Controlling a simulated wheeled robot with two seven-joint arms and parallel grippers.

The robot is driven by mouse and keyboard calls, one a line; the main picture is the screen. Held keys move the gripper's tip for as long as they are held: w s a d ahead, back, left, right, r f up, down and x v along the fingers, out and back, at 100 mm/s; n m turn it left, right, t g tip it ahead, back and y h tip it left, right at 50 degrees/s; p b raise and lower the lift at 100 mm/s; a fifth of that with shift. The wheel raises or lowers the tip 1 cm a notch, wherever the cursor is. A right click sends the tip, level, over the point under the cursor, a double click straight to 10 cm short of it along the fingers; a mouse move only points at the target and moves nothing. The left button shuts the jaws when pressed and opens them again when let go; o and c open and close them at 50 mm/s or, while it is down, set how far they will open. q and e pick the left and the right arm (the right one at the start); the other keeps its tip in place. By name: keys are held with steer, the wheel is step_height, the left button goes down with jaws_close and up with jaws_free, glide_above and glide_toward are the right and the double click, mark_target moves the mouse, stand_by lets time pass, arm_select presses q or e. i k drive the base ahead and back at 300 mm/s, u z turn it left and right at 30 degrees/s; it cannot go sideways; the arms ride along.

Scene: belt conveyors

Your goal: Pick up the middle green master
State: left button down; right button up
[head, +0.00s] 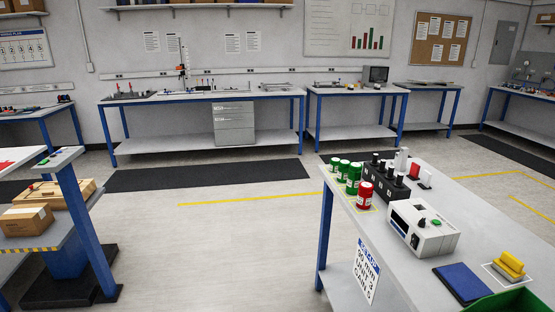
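Several small canisters stand in a row along the left edge of the bench (460,190) at right. The green ones have white labels: a far one (335,163), a middle one (343,171) and a near, larger-looking one (353,179). The middle green one is partly overlapped by its near neighbour. A red canister (365,193) stands at the near end of the row. Neither of my grippers is in view.
A black block with dark pegs (386,182) stands right of the canisters. A white instrument box (423,228), blue pad (463,283), yellow block (509,264) and green bin (508,301) are nearer. Cardboard boxes (26,221) sit at left. Open floor (220,240) lies between.

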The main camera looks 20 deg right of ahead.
mark_target(342, 164)
steer(key=u, duration=0.25)
steer(key=i, duration=2.1)
steer(key=z, duration=0.35)
steer(key=i, duration=1.75)
steer(key=z, duration=2)
steer(key=i, duration=0.9)
steer(key=z, duration=0.8)
